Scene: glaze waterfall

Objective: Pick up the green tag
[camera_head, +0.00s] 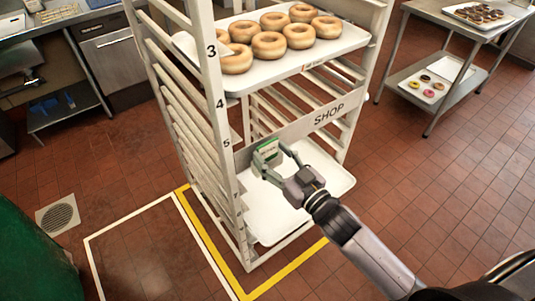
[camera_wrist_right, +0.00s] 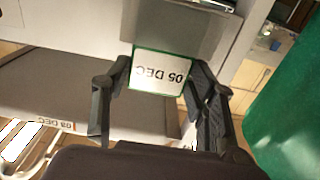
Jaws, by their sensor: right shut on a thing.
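The green tag (camera_head: 268,151) is a small white card with a green border, in front of the left part of the rack's crossbar marked SHOP. In the right wrist view the tag (camera_wrist_right: 160,71) reads 05 DEC upside down and sits between the two dark fingers. My right gripper (camera_head: 274,160) is shut on the tag. I cannot tell whether the tag touches the metal behind it. My left gripper is not in view.
The white rack (camera_head: 215,90) holds a tray (camera_head: 232,85) of several plain doughnuts above my gripper. A white tray (camera_head: 290,212) is below it. A red-edged tag (camera_wrist_right: 57,124) reads 03 DEC. A steel table (camera_head: 425,18) stands at the right.

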